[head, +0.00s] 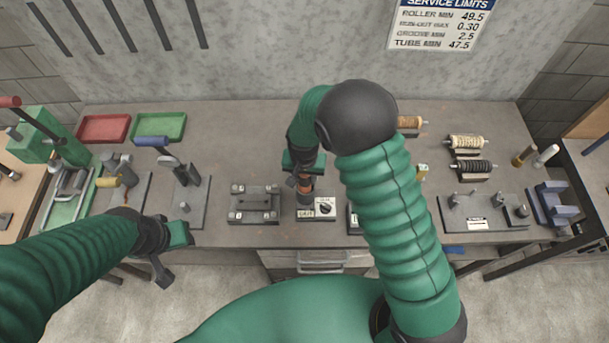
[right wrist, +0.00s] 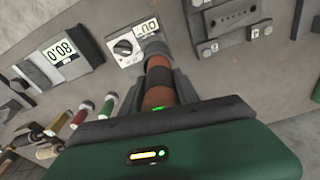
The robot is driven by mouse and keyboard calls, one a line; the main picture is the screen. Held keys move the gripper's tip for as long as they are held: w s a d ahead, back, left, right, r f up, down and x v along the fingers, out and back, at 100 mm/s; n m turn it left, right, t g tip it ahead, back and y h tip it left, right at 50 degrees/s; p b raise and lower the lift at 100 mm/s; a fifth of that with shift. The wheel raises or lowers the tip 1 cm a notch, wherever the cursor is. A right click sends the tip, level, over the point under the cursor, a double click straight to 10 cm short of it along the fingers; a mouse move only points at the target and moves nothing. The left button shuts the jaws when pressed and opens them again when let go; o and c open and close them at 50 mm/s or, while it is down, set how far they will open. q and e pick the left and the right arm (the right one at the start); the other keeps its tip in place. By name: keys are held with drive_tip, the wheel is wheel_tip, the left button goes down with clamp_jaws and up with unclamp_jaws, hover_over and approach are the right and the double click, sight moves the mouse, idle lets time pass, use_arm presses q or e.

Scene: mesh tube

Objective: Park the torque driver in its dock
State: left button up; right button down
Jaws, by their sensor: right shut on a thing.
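The torque driver (head: 304,187), with an orange and black grip, stands about upright in the jaws of my right gripper (head: 303,178). In the right wrist view the jaws close around the driver's grip (right wrist: 159,85). The dock (head: 326,207) is a small block with a black dial and a label; it also shows in the right wrist view (right wrist: 124,46). The driver's lower end is at a grey ring on the dock; I cannot tell how deep it sits. My left gripper (head: 172,255) is near the table's front edge, apart from the dock, its jaws unclear.
A grey fixture block (head: 254,205) stands left of the dock. A display box (right wrist: 64,55) stands on the dock's other side. Rollers on stands (head: 466,141) are at the right. Red (head: 103,128) and green trays (head: 159,125) lie at the back left. My right arm hides part of the bench.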

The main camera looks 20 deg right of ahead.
drive_tip(key=shift+f, duration=0.2)
drive_tip(key=c, duration=0.8)
unclamp_jaws()
drive_tip(key=shift+r+b, duration=0.3)
drive_tip(key=shift+r, duration=0.05)
wheel_tip(320, 180, up, 16)
drive_tip(key=s+b, duration=0.2)
drive_tip(key=b, duration=0.1)
drive_tip(key=s+d+f+n+b, duration=0.1)
drive_tip(key=s+d+f+b, duration=0.1)
drive_tip(key=s+f+b, duration=0.1)
drive_tip(key=s+d+f+n+t+b, duration=0.1)
drive_tip(key=s+d+f+n+b, duration=0.1)
drive_tip(key=s+f, duration=0.3)
drive_tip(key=s+d+f+n+b, duration=0.1)
drive_tip(key=s+d+f+b, duration=0.1)
drive_tip(key=s+f, duration=0.3)
wheel_tip(320, 180, down, 3)
drive_tip(key=shift+r+n+y+b, duration=0.2)
drive_tip(key=shift+n+y+b, duration=0.15)
drive_tip(key=shift+b, duration=0.45)
